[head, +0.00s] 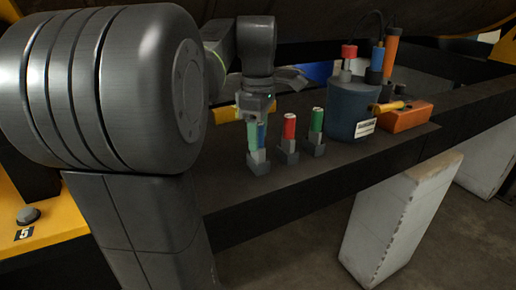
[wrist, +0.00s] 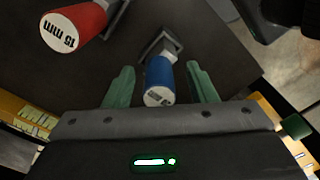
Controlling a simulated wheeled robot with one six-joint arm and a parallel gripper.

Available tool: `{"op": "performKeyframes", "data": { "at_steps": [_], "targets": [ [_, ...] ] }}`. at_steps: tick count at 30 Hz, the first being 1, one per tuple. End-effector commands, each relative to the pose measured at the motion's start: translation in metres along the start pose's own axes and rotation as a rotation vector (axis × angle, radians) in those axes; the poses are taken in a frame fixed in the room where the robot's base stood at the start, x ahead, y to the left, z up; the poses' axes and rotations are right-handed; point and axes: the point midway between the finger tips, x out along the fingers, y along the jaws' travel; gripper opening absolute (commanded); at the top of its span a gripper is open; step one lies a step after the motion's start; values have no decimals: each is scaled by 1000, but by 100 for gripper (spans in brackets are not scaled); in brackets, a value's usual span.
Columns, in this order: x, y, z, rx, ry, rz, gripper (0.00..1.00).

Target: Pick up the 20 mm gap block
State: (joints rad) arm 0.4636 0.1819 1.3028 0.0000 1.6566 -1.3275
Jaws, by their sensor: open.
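A blue-handled block (head: 262,132) stands upright on a grey foot on the dark shelf, leftmost of three blocks in the head view. In the wrist view, the blue block (wrist: 159,75) is between my gripper's two green fingers, with a gap on each side. Its label is partly cut off and I cannot read the number. My gripper (head: 257,142) is open, pointing down around it. A red block (head: 289,128) stands to its right; in the wrist view the red block (wrist: 74,27) reads 15 mm. A green block (head: 317,122) is farther right.
A dark blue-grey tub (head: 352,108) holding tools with red, blue and orange handles stands right of the blocks. An orange box (head: 405,118) with a yellow-handled tool is beside it. The shelf's front strip (head: 300,181) is clear. White supports (head: 395,225) stand below.

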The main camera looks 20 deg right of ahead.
Motion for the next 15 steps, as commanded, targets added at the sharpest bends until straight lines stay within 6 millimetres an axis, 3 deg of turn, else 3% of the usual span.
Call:
{"op": "performKeyframes", "data": {
  "at_steps": [2,10,15],
  "targets": [
    [0,0,0,0,0,0,51],
    [0,0,0,0,0,0,0],
    [-1,0,0,0,0,1,0]
  ]
}}
